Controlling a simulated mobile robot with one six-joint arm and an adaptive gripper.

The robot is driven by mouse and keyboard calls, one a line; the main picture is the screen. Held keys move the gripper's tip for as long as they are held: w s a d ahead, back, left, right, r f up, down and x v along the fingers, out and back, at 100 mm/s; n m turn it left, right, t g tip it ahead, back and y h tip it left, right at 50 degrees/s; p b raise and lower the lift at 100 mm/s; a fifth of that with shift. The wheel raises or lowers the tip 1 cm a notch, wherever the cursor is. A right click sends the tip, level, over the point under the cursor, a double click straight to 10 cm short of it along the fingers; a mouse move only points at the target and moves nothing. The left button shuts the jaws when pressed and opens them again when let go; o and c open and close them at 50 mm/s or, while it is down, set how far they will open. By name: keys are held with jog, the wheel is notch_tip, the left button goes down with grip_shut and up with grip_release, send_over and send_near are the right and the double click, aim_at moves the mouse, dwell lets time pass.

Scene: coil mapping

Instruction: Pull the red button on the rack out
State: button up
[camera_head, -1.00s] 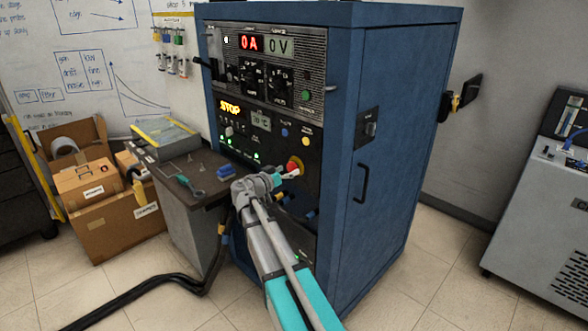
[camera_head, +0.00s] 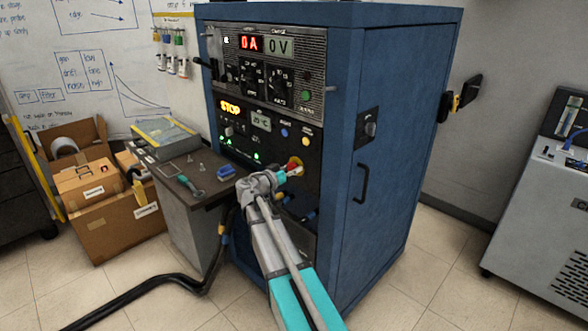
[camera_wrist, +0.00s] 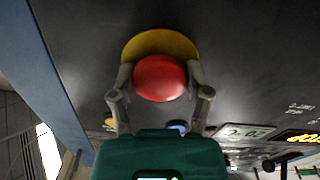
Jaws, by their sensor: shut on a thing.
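The red button (camera_wrist: 160,78) sits on a yellow base (camera_wrist: 160,45) on the dark front panel of the rack. It also shows in the head view (camera_head: 293,168), partly hidden by my gripper. My gripper (camera_wrist: 160,82) is at the button, with one finger on each side of its red head, shut on it. The blue rack (camera_head: 385,130) stands upright, with a lit STOP sign and 0 A and 0 V displays.
A small dark table (camera_head: 190,178) with tools and a blue item stands left of the rack. Cardboard boxes (camera_head: 100,215) are farther left. A thick black cable (camera_head: 140,298) lies on the floor. A grey unit (camera_head: 545,225) stands at the right, with open floor between.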

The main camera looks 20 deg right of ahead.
jog(key=shift+w, duration=0.1)
jog(key=shift+c, duration=1.2)
jog(key=shift+v, duration=1)
jog(key=shift+w, duration=0.1)
jog(key=o, duration=1.4)
jog(key=shift+f, duration=0.1)
jog(key=shift+c, duration=0.2)
jog(key=v, duration=1.2)
